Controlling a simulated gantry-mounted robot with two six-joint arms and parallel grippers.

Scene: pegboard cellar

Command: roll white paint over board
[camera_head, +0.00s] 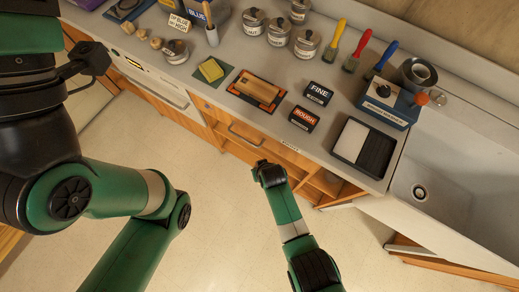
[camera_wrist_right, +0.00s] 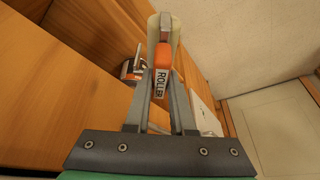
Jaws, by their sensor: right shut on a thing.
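My right gripper (camera_wrist_right: 161,82) is shut on a paint roller with an orange handle (camera_wrist_right: 162,56) labelled ROLLER; its pale sleeve (camera_wrist_right: 153,32) lies beyond the fingers. In the head view my right arm reaches to the open cabinet front below the counter, and its fingers and the roller are hidden there. A brown wooden board (camera_head: 260,88) lies on a dark mat with orange edges on the counter. A paint tray (camera_head: 353,141), white on one side and dark on the other, sits near the counter's front edge. My left arm shows at the left, but its fingers do not.
FINE (camera_head: 319,93) and ROUGH (camera_head: 304,118) boxes stand between board and tray. Several paint tins (camera_head: 252,22) and brushes (camera_head: 357,49) are behind. A blue box (camera_head: 389,104) stands beside the sink (camera_head: 430,180). Open cabinet shelves (camera_head: 325,185) are under the counter; the floor is clear.

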